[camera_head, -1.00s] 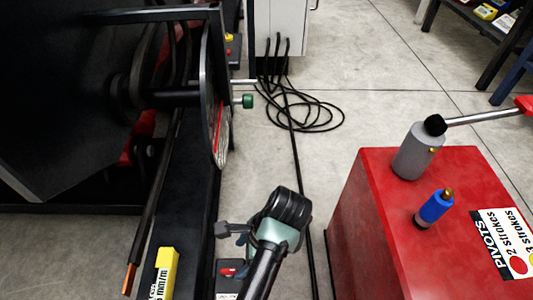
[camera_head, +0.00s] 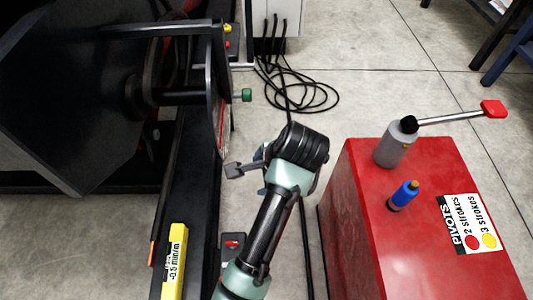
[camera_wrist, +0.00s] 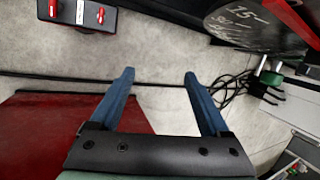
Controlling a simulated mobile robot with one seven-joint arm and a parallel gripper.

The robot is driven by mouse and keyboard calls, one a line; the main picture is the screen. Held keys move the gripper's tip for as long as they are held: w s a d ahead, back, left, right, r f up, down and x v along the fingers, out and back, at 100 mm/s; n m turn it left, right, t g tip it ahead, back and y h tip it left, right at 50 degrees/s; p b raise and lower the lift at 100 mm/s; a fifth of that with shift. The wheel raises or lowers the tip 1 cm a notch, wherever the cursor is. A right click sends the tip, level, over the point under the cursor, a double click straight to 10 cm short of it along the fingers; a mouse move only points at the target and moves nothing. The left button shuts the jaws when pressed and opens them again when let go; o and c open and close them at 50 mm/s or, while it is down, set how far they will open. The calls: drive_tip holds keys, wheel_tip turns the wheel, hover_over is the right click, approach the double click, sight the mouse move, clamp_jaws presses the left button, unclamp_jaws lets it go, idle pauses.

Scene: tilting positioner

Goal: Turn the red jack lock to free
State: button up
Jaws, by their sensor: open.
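A small dark box with a red lever (camera_head: 232,243), which looks like the red jack lock, sits low beside the black frame in the head view. A dark block with red levers (camera_wrist: 80,12) shows at the top left of the wrist view, probably the same unit; its lever setting is unclear. My gripper (camera_wrist: 158,75) is open and empty, its two blue fingers apart over the floor. In the head view my wrist is above and right of the red lever, apart from it.
The positioner's black frame and disc (camera_head: 223,125) stand at left, with a green knob (camera_head: 246,95). Black cables (camera_head: 300,90) lie on the floor behind.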

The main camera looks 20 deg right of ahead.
drive_tip(key=shift+w+d+r+t+p, duration=0.15)
drive_tip(key=shift+w+d+r+p, duration=0.1)
drive_tip(key=shift+r, duration=0.45)
drive_tip(key=shift+w+d+r+t+p, duration=0.15)
drive_tip(key=shift+w+d+r, duration=0.1)
drive_tip(key=shift+r, duration=0.4)
